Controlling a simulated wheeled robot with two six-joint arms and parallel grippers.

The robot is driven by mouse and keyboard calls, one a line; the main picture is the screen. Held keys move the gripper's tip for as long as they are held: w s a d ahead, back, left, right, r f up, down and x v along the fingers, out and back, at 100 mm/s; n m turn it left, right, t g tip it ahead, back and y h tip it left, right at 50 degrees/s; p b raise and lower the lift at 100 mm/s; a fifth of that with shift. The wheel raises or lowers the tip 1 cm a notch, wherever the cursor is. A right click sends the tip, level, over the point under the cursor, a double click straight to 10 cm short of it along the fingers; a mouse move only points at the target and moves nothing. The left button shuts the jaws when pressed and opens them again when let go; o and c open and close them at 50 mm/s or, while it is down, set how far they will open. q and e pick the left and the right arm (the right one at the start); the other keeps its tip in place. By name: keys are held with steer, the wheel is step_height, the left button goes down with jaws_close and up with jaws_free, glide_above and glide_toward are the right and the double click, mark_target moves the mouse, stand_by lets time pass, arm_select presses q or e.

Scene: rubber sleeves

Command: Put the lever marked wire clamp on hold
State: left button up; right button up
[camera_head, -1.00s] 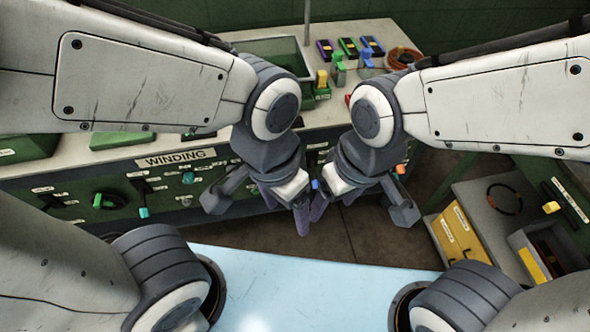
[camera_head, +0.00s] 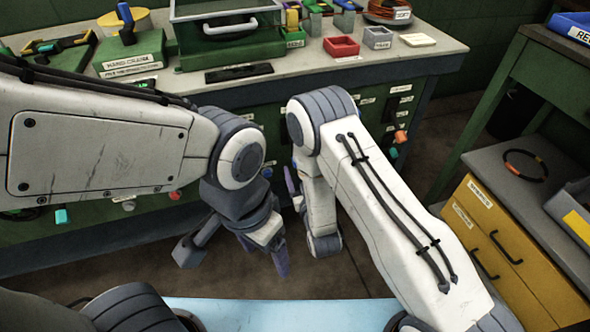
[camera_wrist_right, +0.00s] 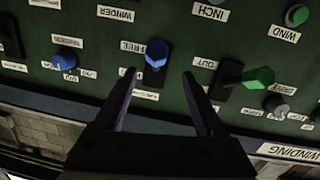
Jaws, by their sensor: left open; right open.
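In the right wrist view, which is roughly upside down, a blue-handled lever (camera_wrist_right: 157,52) stands on the green panel. A label reading FREE (camera_wrist_right: 131,47) is beside its handle; the smaller labels around it are too blurred to read, so I cannot confirm the wire clamp or hold markings. My right gripper (camera_wrist_right: 162,85) is open and empty, its two fingers either side of the lever's line, apparently apart from it. In the head view my right forearm hides most of that gripper. My left gripper (camera_head: 280,262) is open and empty in front of the bench.
A green-handled lever (camera_wrist_right: 250,78) with an OUT label and a blue knob (camera_wrist_right: 67,55) flank the blue lever. The bench top (camera_head: 440,58) above carries boxes and small trays. A yellow drawer unit (camera_head: 500,250) stands at right.

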arm_select(q)
step_height(320, 180, down, 3)
steer(key=shift+b, duration=0.95)
arm_select(e)
steer(key=shift+t, duration=0.5)
steer(key=x, duration=0.3)
steer(key=f+x, duration=0.1)
steer(key=x, duration=0.5)
steer(key=shift+w+d+f, duration=0.3)
steer(key=shift+f, duration=0.1)
jaws_close()
